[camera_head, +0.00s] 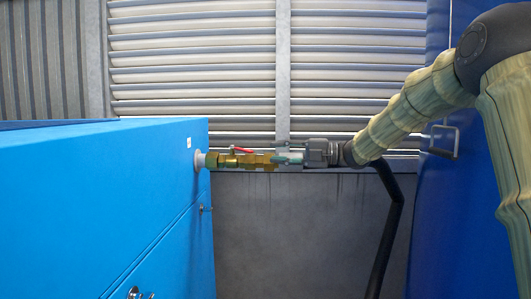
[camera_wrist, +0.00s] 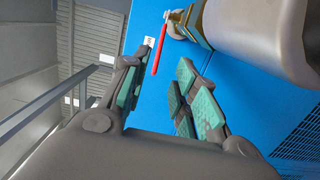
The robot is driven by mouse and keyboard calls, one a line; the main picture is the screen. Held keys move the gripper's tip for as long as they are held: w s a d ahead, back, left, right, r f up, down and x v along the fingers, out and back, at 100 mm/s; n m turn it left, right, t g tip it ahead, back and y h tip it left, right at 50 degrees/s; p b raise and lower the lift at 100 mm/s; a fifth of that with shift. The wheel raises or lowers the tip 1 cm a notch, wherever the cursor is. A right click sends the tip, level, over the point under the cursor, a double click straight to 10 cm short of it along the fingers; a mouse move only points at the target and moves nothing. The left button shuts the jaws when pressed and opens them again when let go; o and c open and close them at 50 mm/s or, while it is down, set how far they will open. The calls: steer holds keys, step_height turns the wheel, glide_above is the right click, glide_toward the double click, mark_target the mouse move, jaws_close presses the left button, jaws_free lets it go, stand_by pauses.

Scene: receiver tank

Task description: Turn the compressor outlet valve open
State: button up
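The outlet valve is a brass fitting (camera_head: 250,160) that sticks out from the right face of the blue compressor cabinet (camera_head: 110,200). Its red lever (camera_head: 241,150) sits on top of the brass body. In the wrist view the red lever (camera_wrist: 159,45) slants down from the brass valve (camera_wrist: 190,20). My gripper (camera_head: 287,157) is just right of the valve in the head view. In the wrist view my gripper (camera_wrist: 164,66) is open, its green pads apart. The lever's free end shows between the fingertips. I cannot tell whether a finger touches it. Nothing is held.
A dark hose (camera_head: 386,230) hangs below my arm. A large grey-beige rounded body (camera_wrist: 256,40) fills the wrist view's upper right, close to my fingers. A blue tank (camera_head: 435,220) with a metal handle stands at right. A louvred wall (camera_head: 200,70) is behind.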

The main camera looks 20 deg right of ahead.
steer(key=shift+s+d, duration=0.35)
steer(key=shift+d, duration=0.3)
steer(key=m+t+h+b, duration=0.5)
steer(key=b, duration=0.5)
glide_toward(244, 149)
steer(key=p+x, duration=0.3)
steer(key=x, duration=0.7)
steer(key=shift+w+d+f, duration=0.1)
steer(key=shift+w+f, duration=0.05)
steer(key=shift+f, duration=0.05)
jaws_close()
